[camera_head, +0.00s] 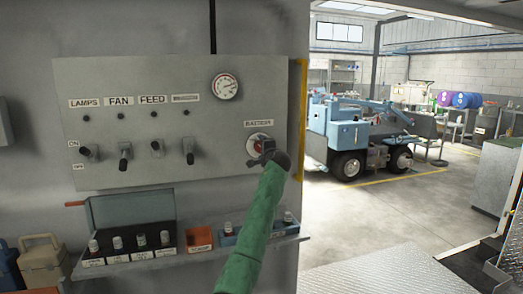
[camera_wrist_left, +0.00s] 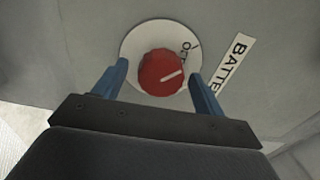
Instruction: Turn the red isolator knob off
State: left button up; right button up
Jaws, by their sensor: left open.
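The red isolator knob (camera_wrist_left: 162,72) sits on a round white plate (camera_wrist_left: 133,42) on the grey panel, beside a label that begins "BATTE" (camera_wrist_left: 232,62). A white line on the knob's face runs at a slant. Lettering on the plate is partly covered by the knob. In the head view the knob (camera_head: 254,146) is partly hidden by my left gripper (camera_head: 266,150). In the left wrist view my left gripper (camera_wrist_left: 160,84) is open, its blue fingers on either side of the knob. I cannot tell whether they touch it. My right gripper is not in view.
The panel (camera_head: 110,185) also carries several lever switches (camera_head: 125,155) and a gauge (camera_head: 224,87). A shelf (camera_head: 190,250) below holds small bottles and an orange tray (camera_head: 199,240). A yellow edge strip (camera_head: 299,120) borders the panel's right side. A blue vehicle (camera_head: 350,130) stands beyond.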

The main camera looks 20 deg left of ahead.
pick_arm(q)
jog(key=b+v, duration=0.1)
jog(key=v, duration=0.6)
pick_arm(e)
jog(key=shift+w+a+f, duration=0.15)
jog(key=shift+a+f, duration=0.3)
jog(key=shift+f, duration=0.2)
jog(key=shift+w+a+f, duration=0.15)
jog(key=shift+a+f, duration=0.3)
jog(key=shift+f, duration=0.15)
